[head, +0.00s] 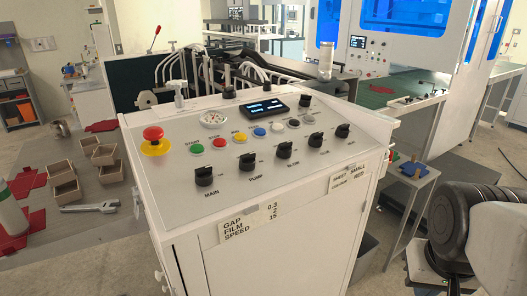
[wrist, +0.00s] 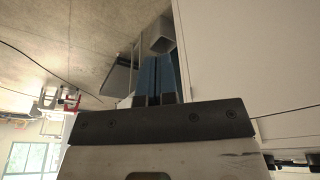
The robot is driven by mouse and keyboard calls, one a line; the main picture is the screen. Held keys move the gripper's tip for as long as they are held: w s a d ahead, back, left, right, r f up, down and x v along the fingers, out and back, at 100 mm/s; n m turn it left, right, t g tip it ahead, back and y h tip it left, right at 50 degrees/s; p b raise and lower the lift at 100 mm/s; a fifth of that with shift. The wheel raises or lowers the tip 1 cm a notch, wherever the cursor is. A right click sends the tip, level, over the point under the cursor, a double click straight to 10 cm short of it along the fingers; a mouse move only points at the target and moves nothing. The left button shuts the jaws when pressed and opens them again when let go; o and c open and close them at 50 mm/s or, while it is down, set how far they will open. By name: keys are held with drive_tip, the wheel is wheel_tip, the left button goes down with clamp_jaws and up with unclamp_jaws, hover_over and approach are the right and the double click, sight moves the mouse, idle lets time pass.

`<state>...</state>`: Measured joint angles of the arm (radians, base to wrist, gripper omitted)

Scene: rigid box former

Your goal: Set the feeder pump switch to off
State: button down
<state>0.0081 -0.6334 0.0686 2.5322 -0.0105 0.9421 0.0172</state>
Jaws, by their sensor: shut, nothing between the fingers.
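The black rotary switch labelled PUMP (head: 247,163) is on the sloped white control panel (head: 185,215), in the front row to the right of the switch labelled MAIN (head: 204,178). Which way its handle points is too small to tell. My gripper (wrist: 158,60) shows in the wrist view with its two blue fingers together and nothing between them. It is beside a white cabinet face, apart from the panel's switches. The PUMP switch is not visible in the wrist view. In the head view part of my arm shows at the lower right, and the fingers are not seen.
The panel also carries a red emergency button (head: 153,134), several coloured push buttons, a small display (head: 263,108) and more black knobs. A spray bottle (head: 178,94) stands behind it. A small side table (head: 408,180) is to the right. Space above the panel is clear.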

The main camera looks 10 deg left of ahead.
drive_tip(key=c, duration=1.8)
unclamp_jaws()
drive_tip(key=shift+c, duration=0.2)
drive_tip(key=o, duration=0.5)
drive_tip(key=shift+w+a+r, duration=0.1)
drive_tip(key=shift+r, duration=0.05)
drive_tip(key=shift+o, duration=1.1)
drive_tip(key=shift+w+a+r, duration=0.15)
drive_tip(key=o, duration=0.4)
drive_tip(key=w+a+r+m, duration=0.1)
drive_tip(key=w+a+r, duration=0.1)
drive_tip(key=w+a+r+m, duration=0.1)
drive_tip(key=w+a+r, duration=0.2)
drive_tip(key=shift+a+y, duration=0.15)
drive_tip(key=shift+y, duration=0.15)
wheel_tip(320, 180, up, 14)
drive_tip(key=m+g+y, duration=0.1)
drive_tip(key=m, duration=0.6)
hover_over(248, 155)
drive_tip(key=s+d, duration=0.1)
drive_tip(key=shift+f, duration=0.15)
drive_tip(key=shift+w+a+f, duration=0.2)
drive_tip(key=shift+f, duration=1)
drive_tip(key=shift+w+a+f, duration=0.15)
drive_tip(key=shift+w+f, duration=0.05)
drive_tip(key=shift+f, duration=1.05)
drive_tip(key=shift+w+a+f, duration=0.2)
drive_tip(key=shift+f, duration=1)
